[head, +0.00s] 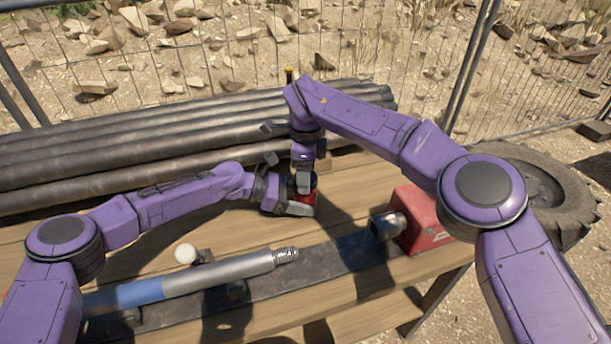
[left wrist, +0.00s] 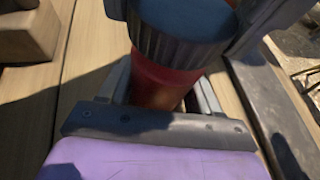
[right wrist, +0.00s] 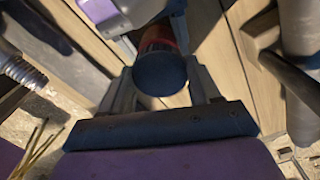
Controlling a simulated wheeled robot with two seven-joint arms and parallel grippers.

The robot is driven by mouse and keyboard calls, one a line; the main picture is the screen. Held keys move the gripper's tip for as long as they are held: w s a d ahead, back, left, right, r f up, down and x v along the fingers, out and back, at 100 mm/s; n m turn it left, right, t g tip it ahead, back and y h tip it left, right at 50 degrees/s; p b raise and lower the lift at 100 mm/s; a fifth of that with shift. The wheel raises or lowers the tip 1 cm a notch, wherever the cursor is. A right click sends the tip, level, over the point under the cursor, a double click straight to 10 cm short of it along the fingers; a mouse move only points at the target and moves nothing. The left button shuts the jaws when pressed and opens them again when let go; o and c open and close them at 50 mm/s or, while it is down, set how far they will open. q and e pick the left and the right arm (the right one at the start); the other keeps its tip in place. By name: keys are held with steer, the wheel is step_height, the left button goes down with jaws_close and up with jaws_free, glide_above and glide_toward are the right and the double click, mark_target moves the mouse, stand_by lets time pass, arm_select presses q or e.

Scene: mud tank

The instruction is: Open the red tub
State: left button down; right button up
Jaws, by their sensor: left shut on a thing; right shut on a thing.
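The red tub (head: 306,198) stands on the wooden table between my two grippers, mostly hidden by them in the head view. In the left wrist view its red body (left wrist: 165,82) shows below a dark ribbed lid (left wrist: 182,42). My left gripper (head: 298,207) is shut on the tub's body from the side, low down. My right gripper (head: 303,180) comes from above and is shut on the lid; its fingers flank the lid in the left wrist view. The right wrist view looks down on the dark lid top (right wrist: 160,74). The lid appears seated on the tub.
Dark pipes (head: 130,140) lie stacked behind. A metal rod with a blue section (head: 215,274) lies across the front on a dark strip, near a white ball (head: 185,253). A red box-like device (head: 420,218) sits right. A tyre (head: 545,190) and fence are beyond.

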steer(key=shift+r, duration=0.65)
steer(key=shift+r, duration=2)
arm_select(q)
steer(key=shift+c, duration=0.7)
jaws_free()
